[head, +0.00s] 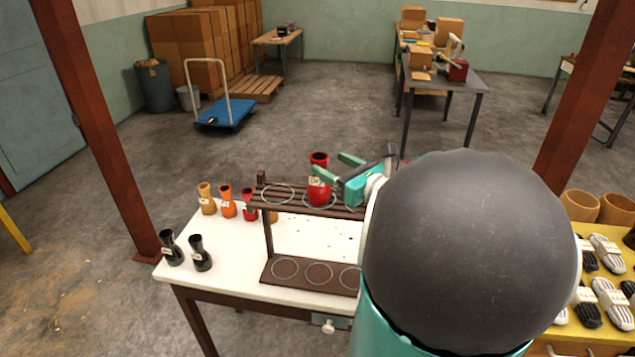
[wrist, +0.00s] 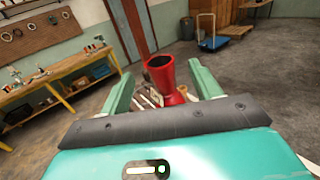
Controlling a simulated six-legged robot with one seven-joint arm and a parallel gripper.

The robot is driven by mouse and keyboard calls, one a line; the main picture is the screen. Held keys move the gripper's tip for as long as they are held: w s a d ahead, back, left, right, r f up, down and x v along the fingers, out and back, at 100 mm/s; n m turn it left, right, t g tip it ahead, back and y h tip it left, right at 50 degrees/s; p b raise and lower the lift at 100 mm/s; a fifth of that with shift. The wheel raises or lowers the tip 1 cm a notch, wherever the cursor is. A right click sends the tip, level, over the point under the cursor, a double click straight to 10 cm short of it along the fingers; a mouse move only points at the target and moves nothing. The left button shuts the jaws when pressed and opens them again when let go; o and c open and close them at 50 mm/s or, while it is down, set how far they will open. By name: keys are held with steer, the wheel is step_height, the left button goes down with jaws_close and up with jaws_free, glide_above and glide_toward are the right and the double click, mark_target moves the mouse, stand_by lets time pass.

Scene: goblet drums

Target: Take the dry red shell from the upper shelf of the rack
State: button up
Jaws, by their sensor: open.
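The red shell (head: 319,193) is goblet-shaped, with a dark open mouth and a pale label. It stands upright in a ring on the upper shelf of the dark brown rack (head: 267,240). My gripper (head: 334,166) is open at the shell's waist, reaching in from the right. One green finger crosses in front of the shell and the other is behind it. In the wrist view the red shell (wrist: 161,75) stands between the two spread fingers of my gripper (wrist: 158,82). Its lower part is partly hidden by the gripper body. I cannot tell whether a finger touches it.
The rack stands on a white table (head: 225,285). Left of it are a tan drum (head: 206,199), an orange drum (head: 228,202), another red drum (head: 249,204) and two black drums (head: 200,254). Red posts (head: 97,130) flank the table. The lower shelf's visible rings are empty.

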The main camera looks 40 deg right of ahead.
mark_target(319, 156)
steer(key=w, duration=0.5)
steer(key=shift+w, duration=0.1)
steer(key=c, duration=1.3)
steer(key=shift+r, duration=0.15)
steer(key=shift+c, duration=0.2)
